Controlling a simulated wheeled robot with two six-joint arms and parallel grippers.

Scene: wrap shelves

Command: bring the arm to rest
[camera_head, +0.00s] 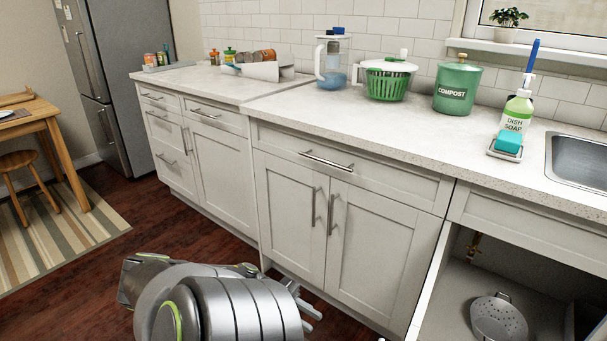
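My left arm comes in low in the head view, its grey links in front of the lower cabinets. My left gripper (309,311) shows only in part at the right end of that arm, beside the cabinet front. The arm hides most of it, and I cannot tell whether it is open or shut. I see nothing held in it. My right gripper is not in view.
The counter (215,87) holds a water pitcher (332,62), a green colander (388,82), a compost bin (457,88) and dish soap (516,112). At lower right an open cabinet holds a metal colander (498,318). A fridge (120,70) and wooden table (60,140) stand left. Floor between is clear.

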